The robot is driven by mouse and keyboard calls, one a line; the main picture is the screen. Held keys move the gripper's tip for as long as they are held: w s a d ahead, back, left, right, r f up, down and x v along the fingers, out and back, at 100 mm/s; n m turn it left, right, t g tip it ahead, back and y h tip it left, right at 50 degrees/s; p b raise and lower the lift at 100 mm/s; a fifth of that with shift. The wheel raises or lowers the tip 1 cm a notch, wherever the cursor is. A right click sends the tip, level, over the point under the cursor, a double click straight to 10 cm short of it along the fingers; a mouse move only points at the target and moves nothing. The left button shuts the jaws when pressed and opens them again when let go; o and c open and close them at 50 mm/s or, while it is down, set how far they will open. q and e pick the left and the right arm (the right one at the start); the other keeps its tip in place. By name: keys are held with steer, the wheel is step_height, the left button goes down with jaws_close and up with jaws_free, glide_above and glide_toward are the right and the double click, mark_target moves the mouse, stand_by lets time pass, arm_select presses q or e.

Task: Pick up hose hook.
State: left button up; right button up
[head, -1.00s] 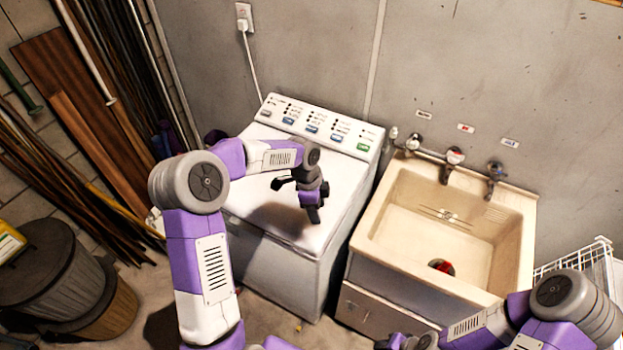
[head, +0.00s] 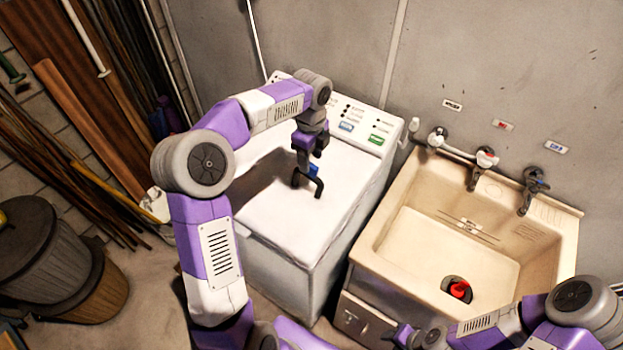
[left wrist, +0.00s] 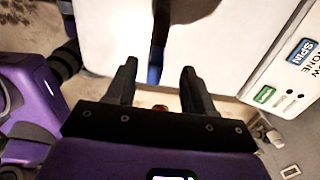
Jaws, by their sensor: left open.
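A slim dark piece with a blue end (left wrist: 155,70), which looks like the hose hook, shows against the white washer lid in the left wrist view. It lies beyond and between the two finger tips, apart from both as far as I can see. In the head view a small blue patch (head: 314,170) shows right by the fingers; the rest of the piece is hidden or too small to tell. My left gripper (head: 307,188) is open above the washer lid, fingers pointing down. It also shows in the left wrist view (left wrist: 158,80). My right gripper (head: 405,338) is low at the front; its jaws are unclear.
The white washer (head: 292,222) stands under my left arm, its control panel (head: 378,130) at the back. A beige sink (head: 440,250) with taps and a red object (head: 459,290) in it is on the right. Bins (head: 45,262) and leaning boards stand at left.

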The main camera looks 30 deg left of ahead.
mark_target(309, 179)
arm_select(q)
steer(key=shift+s+f, duration=0.3)
steer(key=shift+f, duration=0.5)
step_height(309, 179, down, 5)
steer(key=shift+a+b, duration=0.15)
steer(key=shift+b, duration=0.5)
jaws_close()
